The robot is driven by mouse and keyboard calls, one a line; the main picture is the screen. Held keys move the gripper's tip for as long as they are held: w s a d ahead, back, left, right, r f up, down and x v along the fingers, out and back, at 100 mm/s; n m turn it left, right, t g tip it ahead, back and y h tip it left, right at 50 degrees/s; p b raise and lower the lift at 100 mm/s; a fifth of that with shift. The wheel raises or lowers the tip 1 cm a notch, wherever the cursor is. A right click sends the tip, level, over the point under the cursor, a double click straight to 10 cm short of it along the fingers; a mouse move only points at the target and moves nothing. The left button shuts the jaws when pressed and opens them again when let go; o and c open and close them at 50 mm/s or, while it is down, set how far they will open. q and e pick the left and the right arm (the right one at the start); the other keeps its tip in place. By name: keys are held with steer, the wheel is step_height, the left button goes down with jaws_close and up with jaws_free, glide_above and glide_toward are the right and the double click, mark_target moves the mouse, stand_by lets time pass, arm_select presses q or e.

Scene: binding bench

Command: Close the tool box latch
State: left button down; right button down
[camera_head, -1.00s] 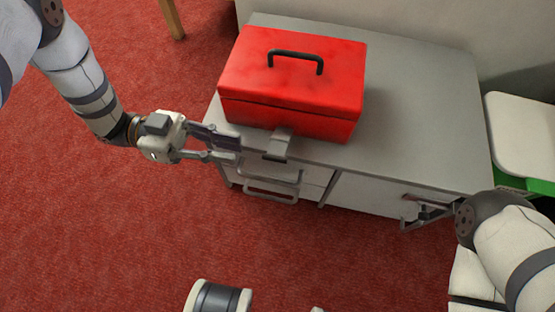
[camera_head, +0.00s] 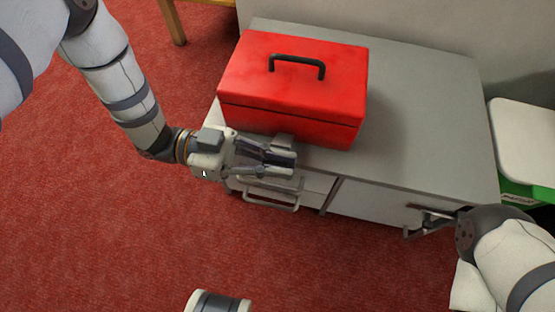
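The red tool box (camera_head: 290,85) stands on the grey cabinet with its lid down and its black handle (camera_head: 297,62) on top. Its grey latch (camera_head: 283,141) sticks out from the lower front; my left gripper hides most of it. My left gripper (camera_head: 294,165) is in front of the latch, its fingers pointing right and a little apart. I cannot tell whether it touches the latch. My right gripper (camera_head: 410,221) is at the cabinet's front right, fingers apart and empty, away from the box.
The grey cabinet (camera_head: 420,130) has free top space right of the box. A drawer handle (camera_head: 270,200) juts out below my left gripper. A white-topped green object (camera_head: 525,140) stands at the right. Red carpet (camera_head: 110,220) covers the floor.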

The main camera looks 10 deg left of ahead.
mark_target(283, 145)
arm_select(q)
steer(key=w+r+n+p, duration=0.1)
steer(key=n, duration=0.1)
steer(key=w+r+n+p, duration=0.1)
steer(key=r+n, duration=0.1)
steer(key=shift+w+a, duration=0.1)
steer(key=shift+w, duration=0.15)
steer(key=shift+w+r+p, duration=0.5)
steer(key=shift+w+r, duration=0.1)
steer(key=shift+w, duration=0.3)
arm_select(e)
steer(key=shift+w+r+t, duration=0.15)
steer(key=shift+w+r, duration=0.15)
steer(key=shift+r, duration=0.2)
steer(key=shift+w+r+t, duration=0.15)
steer(key=shift+w+r, duration=0.15)
steer(key=shift+r, duration=0.2)
arm_select(q)
steer(key=shift+w, duration=0.1)
steer(key=c, duration=2)
jaws_free()
steer(key=shift+o, duration=0.2)
